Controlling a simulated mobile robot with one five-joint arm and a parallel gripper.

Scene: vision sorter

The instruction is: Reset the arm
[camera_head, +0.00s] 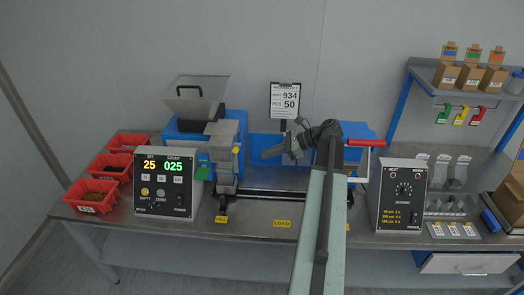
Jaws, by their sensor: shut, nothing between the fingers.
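My arm reaches up from the bottom of the view over the front of the bench (260,228). It bends at the top, and my gripper (274,150) points to the left in front of a blue machine part. The gripper looks shut and empty. It appears in front of the bench machine, to the right of its grey and blue upright head (224,152). I cannot tell its exact distance from the machine. My arm hides part of the machine's right side.
A counter box (168,205) showing 25 and 025 stands left, beside red bins (92,196). A heat control box (401,215) stands right, near a red-handled lever (367,143). A shelf (450,92) holds small cartons. A sign (285,100) shows 934 and 50.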

